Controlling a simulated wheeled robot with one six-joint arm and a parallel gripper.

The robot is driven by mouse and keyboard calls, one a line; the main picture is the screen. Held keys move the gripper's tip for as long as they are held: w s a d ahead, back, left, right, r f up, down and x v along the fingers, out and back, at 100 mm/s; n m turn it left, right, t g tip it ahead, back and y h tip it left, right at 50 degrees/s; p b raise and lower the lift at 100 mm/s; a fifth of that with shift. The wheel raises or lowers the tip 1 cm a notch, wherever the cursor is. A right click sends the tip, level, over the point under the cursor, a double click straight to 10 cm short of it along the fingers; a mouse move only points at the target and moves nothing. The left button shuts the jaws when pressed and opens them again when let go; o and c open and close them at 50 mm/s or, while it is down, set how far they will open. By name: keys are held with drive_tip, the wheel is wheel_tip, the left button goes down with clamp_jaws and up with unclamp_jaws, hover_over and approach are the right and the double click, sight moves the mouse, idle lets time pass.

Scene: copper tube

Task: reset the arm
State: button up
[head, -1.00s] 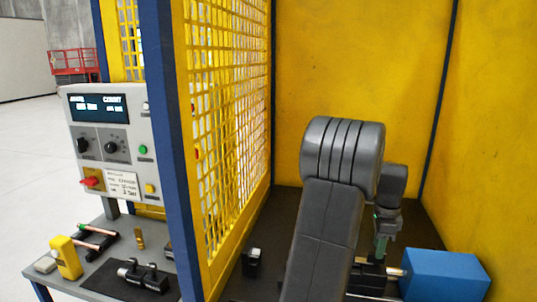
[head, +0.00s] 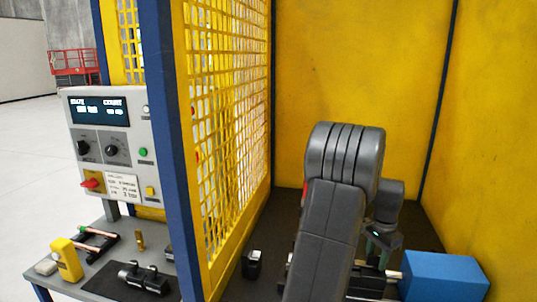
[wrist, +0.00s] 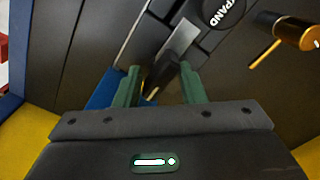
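My gripper (wrist: 160,88) shows in the wrist view with two green fingers set apart. A dark piece with a thin copper-coloured edge shows between or beyond them; I cannot tell if they touch it. In the head view my gripper (head: 381,246) is mostly hidden behind my own grey arm, inside the yellow cell, above dark equipment and left of a blue block (head: 443,275). A short copper-coloured end (head: 394,274) shows at the block's left side.
A yellow mesh wall (head: 230,130) and blue post separate the cell from a control panel (head: 112,150). The bench holds copper tubes (head: 97,243), a yellow device (head: 66,258) and a black mat.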

drive_tip(key=shift+n, duration=1.1)
